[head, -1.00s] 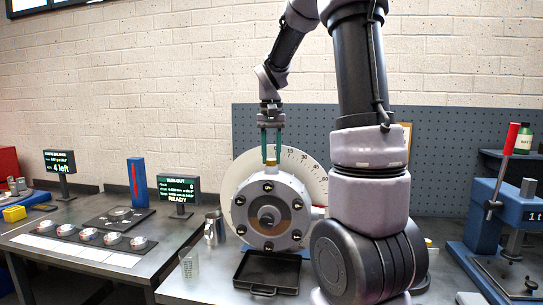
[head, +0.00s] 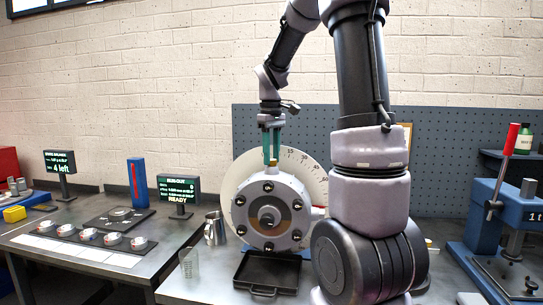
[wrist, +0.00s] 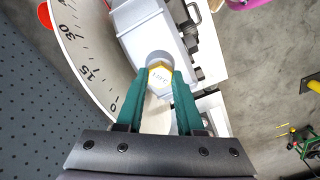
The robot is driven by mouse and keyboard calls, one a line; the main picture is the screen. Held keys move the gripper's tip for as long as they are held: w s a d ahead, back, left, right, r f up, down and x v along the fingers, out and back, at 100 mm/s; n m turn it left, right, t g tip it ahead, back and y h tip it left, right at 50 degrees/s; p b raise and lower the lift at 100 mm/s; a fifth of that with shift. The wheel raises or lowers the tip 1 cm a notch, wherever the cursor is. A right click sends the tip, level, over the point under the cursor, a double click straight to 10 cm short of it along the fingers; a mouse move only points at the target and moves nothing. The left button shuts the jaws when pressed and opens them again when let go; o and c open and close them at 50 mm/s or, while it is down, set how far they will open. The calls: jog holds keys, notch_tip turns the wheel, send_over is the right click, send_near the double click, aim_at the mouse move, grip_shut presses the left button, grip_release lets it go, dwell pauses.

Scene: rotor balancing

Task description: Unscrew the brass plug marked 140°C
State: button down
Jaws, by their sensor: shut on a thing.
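The brass plug (wrist: 160,77) is a yellow hexagonal head with small lettering, too turned and small to read surely. It sits in a round collar on top of the grey rotor housing (head: 290,192). In the head view only a little of the plug (head: 272,163) shows below the fingers. My gripper (wrist: 160,80), with green fingers, points down from above and is shut on the plug, one finger on each side. It also shows at the top of the housing in the head view (head: 271,158).
A white graduated dial (head: 310,163) stands behind the housing. A black tray (head: 240,275) lies below it, with a metal jug (head: 213,230) and a clear beaker (head: 189,264) to the left. A blue press (head: 520,215) stands at the right.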

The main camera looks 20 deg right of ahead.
jog(key=n, duration=0.7)
jog(key=shift+n, duration=0.3)
jog(key=n, duration=0.6)
jog(key=shift+n, duration=0.6)
jog(key=shift+r, duration=0.1)
jog(key=shift+r, duration=0.35)
jog(key=shift+r, duration=3.15)
